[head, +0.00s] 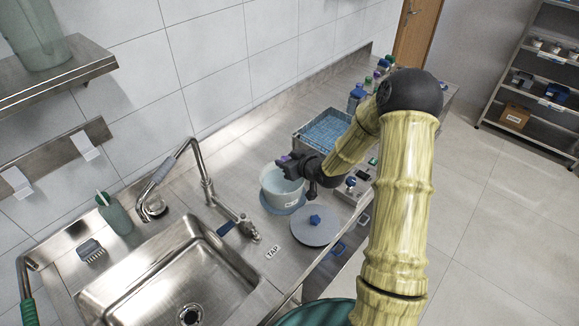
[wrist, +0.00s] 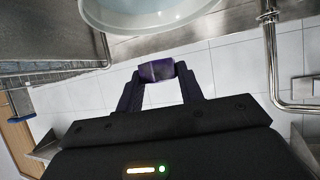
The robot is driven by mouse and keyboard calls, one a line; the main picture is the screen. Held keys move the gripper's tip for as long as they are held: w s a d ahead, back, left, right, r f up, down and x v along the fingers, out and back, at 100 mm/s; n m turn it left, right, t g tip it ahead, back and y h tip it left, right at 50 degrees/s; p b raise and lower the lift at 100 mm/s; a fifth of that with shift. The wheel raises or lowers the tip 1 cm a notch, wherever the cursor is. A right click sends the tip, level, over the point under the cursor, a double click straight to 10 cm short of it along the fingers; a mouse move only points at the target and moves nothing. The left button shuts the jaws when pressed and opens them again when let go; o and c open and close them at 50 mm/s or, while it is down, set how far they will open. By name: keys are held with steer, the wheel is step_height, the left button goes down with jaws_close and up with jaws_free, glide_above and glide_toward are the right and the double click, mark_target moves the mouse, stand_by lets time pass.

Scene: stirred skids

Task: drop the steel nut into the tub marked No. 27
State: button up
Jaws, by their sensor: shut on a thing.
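My gripper (head: 286,162) is shut on a small greyish, purple-tinted piece that looks like the steel nut (wrist: 156,71). In the wrist view the nut sits between the two dark fingertips. In the head view the gripper is above the far rim of a white round tub (head: 266,190). The tub is open and holds pale liquid or a pale inside. Its rim and wall also show at the top of the wrist view (wrist: 118,27), apart from the nut. A small mark shows on its front, but I cannot read the number.
A grey round lid with a blue knob (head: 315,239) lies in front of the tub. A blue-lined wire basket (head: 326,131) stands behind it, and a control box (head: 351,187) to the right. A steel sink (head: 170,285) and tap (head: 206,190) are left. Bottles (head: 357,97) stand farther back.

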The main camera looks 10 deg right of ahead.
steer(key=shift+w+d+r, duration=0.25)
steer(key=shift+w, duration=0.05)
steer(key=shift+f, duration=0.1)
step_height(320, 180, down, 6)
steer(key=b, duration=0.4)
stand_by(0.3)
steer(key=o, duration=1.1)
